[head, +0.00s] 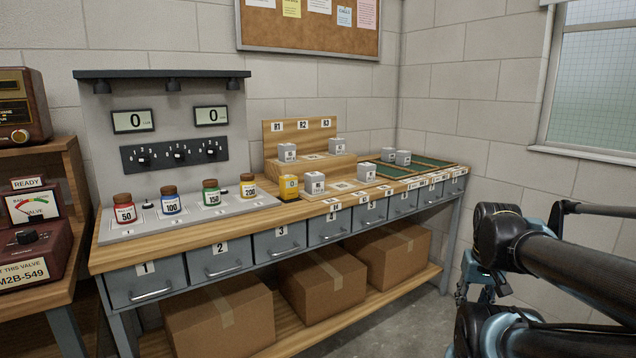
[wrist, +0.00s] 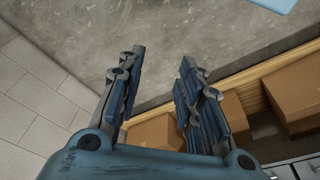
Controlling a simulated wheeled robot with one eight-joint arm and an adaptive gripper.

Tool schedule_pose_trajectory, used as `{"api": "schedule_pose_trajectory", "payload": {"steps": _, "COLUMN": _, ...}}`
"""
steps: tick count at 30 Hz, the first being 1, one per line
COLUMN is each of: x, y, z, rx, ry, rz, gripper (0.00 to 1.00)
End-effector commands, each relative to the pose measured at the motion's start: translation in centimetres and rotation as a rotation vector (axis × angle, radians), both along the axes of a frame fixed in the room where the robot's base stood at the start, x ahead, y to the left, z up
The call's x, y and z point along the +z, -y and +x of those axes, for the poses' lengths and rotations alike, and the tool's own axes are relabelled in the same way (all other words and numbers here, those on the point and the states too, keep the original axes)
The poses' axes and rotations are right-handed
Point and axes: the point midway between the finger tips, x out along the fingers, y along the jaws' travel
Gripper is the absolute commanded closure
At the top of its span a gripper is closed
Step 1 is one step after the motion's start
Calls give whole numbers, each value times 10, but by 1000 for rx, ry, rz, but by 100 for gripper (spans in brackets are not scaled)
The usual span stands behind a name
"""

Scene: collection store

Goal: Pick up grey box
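Several small grey boxes with white labels are on the bench in the head view. Two stand on the upper step of a wooden stand, one at its left (head: 287,153) and one at its right (head: 336,147). Two stand lower in front, one near the middle (head: 314,184) and one to the right (head: 367,173). Two more (head: 388,155) (head: 403,158) sit at the green-lined tray. I cannot tell which one is meant. My gripper (wrist: 162,58) is open and empty, pointing at the floor and away from the boxes. None of them shows in the wrist view.
The wooden bench (head: 185,232) has numbered drawers and cardboard boxes (head: 219,318) on its lower shelf. Coloured jars (head: 171,200) stand on a scale panel at the left.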

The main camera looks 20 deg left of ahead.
Motion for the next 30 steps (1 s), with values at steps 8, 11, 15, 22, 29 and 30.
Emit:
{"api": "schedule_pose_trajectory", "payload": {"steps": 8, "x": 0, "y": 0, "z": 0, "rx": 0, "ry": 0, "rz": 0, "gripper": 67}}
{"api": "schedule_pose_trajectory", "payload": {"steps": 11, "x": 1, "y": 0, "z": -2, "rx": 2, "ry": 4, "rz": 1, "gripper": 51}}
{"api": "schedule_pose_trajectory", "payload": {"steps": 15, "x": 13, "y": -8, "z": 6, "rx": 36, "ry": 44, "rz": 12, "gripper": 25}}
{"api": "schedule_pose_trajectory", "payload": {"steps": 22, "x": 57, "y": -56, "z": 80, "rx": 207, "ry": 204, "rz": 72, "gripper": 25}}
{"api": "schedule_pose_trajectory", "payload": {"steps": 29, "x": 111, "y": -132, "z": 161, "rx": 388, "ry": 404, "rz": 155, "gripper": 25}}
{"api": "schedule_pose_trajectory", "payload": {"steps": 30, "x": 120, "y": -147, "z": 174, "rx": 417, "ry": 438, "rz": 169, "gripper": 25}}
